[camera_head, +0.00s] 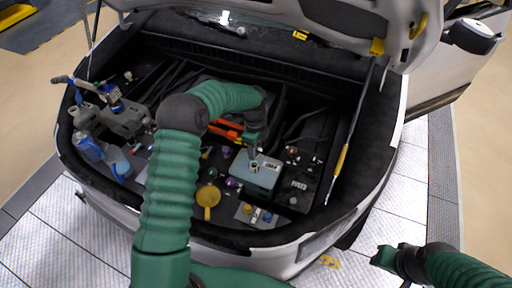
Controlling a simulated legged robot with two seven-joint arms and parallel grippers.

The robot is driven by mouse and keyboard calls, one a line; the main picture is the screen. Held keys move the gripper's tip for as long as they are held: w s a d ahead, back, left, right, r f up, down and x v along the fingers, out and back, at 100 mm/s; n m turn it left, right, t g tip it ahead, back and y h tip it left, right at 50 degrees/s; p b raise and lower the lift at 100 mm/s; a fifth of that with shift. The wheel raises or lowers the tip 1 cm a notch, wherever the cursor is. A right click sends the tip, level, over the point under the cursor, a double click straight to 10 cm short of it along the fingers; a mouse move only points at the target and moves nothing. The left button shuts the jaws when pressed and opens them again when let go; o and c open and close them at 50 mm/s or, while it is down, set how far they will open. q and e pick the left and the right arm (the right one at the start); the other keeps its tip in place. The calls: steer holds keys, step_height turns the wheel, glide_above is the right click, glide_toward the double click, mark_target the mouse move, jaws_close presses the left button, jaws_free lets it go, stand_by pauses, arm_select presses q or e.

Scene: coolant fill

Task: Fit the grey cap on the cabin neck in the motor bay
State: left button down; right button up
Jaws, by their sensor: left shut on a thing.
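My left arm comes up from the bottom and bends right over the motor bay. Its left gripper (253,146) points down just above a pale blue-grey tank (257,178). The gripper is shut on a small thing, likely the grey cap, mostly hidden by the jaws. A small round neck (254,167) shows on top of the tank, below the jaws. I cannot tell for sure that it is the cabin neck, or whether the held thing touches it. My right gripper (386,268) is open and empty, outside the car at the bottom right.
A yellow cap with a tab (208,196) and a purple cap (232,183) lie left of the tank. Blue bottles (118,163) and a blue-grey tool (110,97) are at the bay's left. A yellow-marked prop rod (342,160) stands at the right. The raised hood is above.

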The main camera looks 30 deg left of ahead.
arm_select(q)
steer(key=shift+s+a+f+b, duration=0.35)
steer(key=shift+f+b, duration=0.1)
steer(key=shift+f, duration=0.1)
steer(key=f+b, duration=0.1)
steer(key=f, duration=0.1)
steer(key=f+b, duration=0.1)
steer(key=f, duration=0.1)
steer(key=shift+w+d, duration=0.15)
steer(key=shift+d, duration=0.05)
steer(key=shift+d+f, duration=0.1)
steer(key=shift+f, duration=0.2)
steer(key=shift+r, duration=0.1)
steer(key=shift+a, duration=0.25)
steer(key=shift+d, duration=0.25)
steer(key=shift+a, duration=0.2)
